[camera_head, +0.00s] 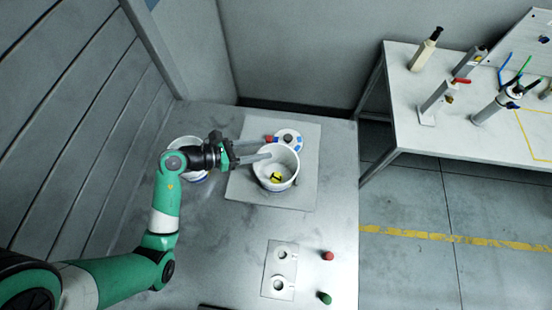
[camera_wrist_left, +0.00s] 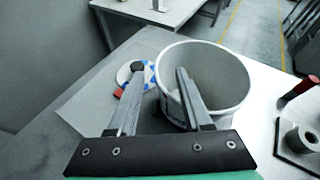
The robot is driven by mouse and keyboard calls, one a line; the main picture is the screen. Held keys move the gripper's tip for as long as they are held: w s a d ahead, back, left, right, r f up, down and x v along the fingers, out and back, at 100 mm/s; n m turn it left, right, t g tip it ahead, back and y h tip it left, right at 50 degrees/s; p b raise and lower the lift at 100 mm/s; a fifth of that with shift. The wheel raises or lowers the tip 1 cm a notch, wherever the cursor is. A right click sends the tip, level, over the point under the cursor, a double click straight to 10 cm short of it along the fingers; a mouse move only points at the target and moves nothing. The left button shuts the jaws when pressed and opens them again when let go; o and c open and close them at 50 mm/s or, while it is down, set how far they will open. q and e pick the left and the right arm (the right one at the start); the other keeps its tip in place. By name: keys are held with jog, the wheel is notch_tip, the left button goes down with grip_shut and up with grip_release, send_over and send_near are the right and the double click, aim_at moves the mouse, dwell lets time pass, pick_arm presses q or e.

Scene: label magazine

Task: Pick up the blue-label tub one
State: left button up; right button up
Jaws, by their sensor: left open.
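A white open tub (camera_head: 278,182) stands upright on a light square plate, with a trace of blue low on its outside and a small yellow-and-black thing (camera_head: 277,177) inside. It also shows in the left wrist view (camera_wrist_left: 225,118). A second white tub (camera_head: 195,177) stands to the left, partly hidden behind my left arm. My left gripper (camera_head: 266,148) is open at the left rim of the first tub. In the left wrist view (camera_wrist_left: 160,68) one finger overlaps the tub's rim and the other is outside it; I cannot tell whether they touch. My right gripper is not in view.
A round white disc with blue and red marks (camera_head: 288,135) lies behind the tub on the plate (camera_head: 240,190). A holed plate (camera_head: 280,285) and red (camera_head: 327,255) and green (camera_head: 324,298) knobs are in front. A tool bench (camera_head: 410,130) stands right.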

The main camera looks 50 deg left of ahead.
aim_at(276, 148)
pick_arm(q)
jog(key=x, duration=0.3)
grip_shut()
dwell(1.4)
